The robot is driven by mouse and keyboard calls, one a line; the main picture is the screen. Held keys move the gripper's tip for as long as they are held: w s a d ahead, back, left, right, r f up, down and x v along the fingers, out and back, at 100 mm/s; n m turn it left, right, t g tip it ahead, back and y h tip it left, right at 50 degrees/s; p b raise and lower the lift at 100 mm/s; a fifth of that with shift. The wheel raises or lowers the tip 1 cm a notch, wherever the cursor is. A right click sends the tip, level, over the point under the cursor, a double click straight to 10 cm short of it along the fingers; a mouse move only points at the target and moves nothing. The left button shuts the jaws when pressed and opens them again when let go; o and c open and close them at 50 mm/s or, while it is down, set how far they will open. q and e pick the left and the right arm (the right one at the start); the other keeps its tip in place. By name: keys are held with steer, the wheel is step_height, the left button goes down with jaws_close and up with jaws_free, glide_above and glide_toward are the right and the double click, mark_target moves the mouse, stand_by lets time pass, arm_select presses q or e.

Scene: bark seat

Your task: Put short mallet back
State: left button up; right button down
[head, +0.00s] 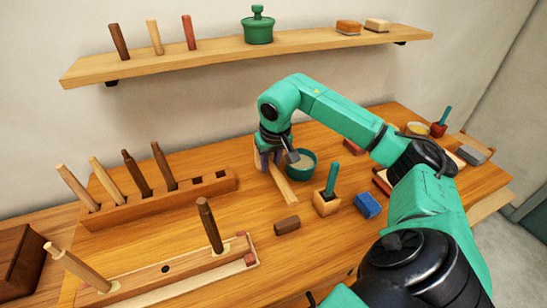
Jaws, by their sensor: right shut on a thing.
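My right gripper (275,156) reaches in from the right and points down over the middle of the table. It is shut on a pale wooden bar (284,186) that slants down toward the front, beside a green bowl (301,166). I cannot tell if this bar is the short mallet, as its upper end is hidden by the gripper. A long wooden rack (150,209) stands at the left with several wooden handles upright in it, such as a dark one (164,167). Open slots show at its right end. My left gripper is not in view.
A low board (175,284) in front holds a dark handle (210,226) and a tilted pale one (76,267). A brown block (287,225), a small wooden box (326,203) and a blue block (368,206) lie to the right. A wall shelf (220,54) is behind.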

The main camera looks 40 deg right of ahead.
steer(key=b+x, duration=0.2)
steer(key=s+b+x, duration=0.1)
steer(key=b+x, duration=0.3)
steer(key=x, duration=0.1)
steer(key=shift+s+a+f, duration=0.25)
steer(key=shift+a+f, duration=0.05)
steer(key=shift+a, duration=0.05)
steer(key=shift+a+f+b, duration=0.1)
steer(key=shift+f+b, duration=0.05)
steer(key=shift+b, duration=0.15)
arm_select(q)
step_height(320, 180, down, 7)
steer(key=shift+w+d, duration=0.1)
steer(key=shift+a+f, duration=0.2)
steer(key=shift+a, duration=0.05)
arm_select(e)
steer(key=shift+f, duration=0.25)
steer(key=c, duration=0.6)
jaws_free()
